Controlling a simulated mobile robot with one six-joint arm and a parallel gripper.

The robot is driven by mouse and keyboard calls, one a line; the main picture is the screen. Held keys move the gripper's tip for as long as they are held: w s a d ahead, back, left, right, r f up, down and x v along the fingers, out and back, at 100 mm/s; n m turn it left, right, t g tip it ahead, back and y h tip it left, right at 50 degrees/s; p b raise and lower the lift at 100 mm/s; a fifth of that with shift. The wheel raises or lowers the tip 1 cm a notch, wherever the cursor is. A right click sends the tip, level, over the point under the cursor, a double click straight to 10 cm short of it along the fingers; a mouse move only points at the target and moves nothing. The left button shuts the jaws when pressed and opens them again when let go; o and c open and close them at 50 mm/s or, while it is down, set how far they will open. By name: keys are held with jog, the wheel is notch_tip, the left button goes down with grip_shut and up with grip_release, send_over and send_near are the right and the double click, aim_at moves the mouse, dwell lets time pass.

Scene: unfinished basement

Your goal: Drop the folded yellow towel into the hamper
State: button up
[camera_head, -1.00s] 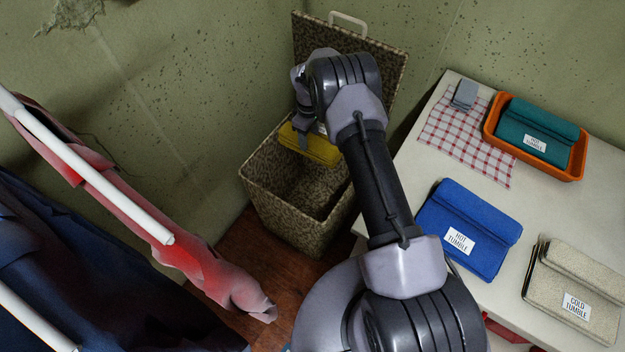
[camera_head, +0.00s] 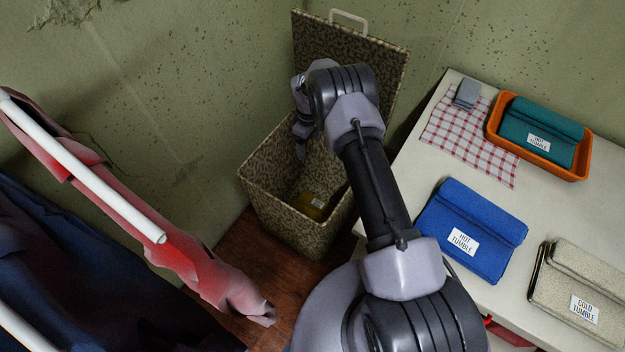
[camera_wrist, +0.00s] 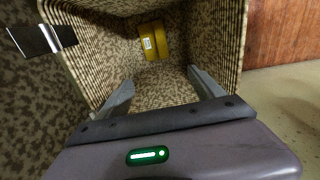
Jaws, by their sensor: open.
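The folded yellow towel (camera_head: 311,205) lies at the bottom of the hamper (camera_head: 268,208), which is patterned brown and beige with its lid open against the wall. In the wrist view the towel (camera_wrist: 153,41) shows a white label and rests inside, near one wall of the hamper (camera_wrist: 88,62). My gripper (camera_wrist: 163,90) is open and empty, its two fingers apart above the hamper's opening. In the head view my gripper (camera_head: 301,150) is at the hamper's mouth, partly hidden by my arm. The towel is apart from the fingers.
A white table (camera_head: 390,232) at right holds a blue towel (camera_head: 475,225), a beige towel (camera_head: 580,285), an orange tray (camera_head: 550,172) with a teal towel, and a checkered cloth (camera_head: 450,135). Clothes hang on a white rail (camera_head: 90,170) at left.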

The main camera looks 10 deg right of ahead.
notch_tip(320, 180, up, 17)
jog(key=p, duration=0.5)
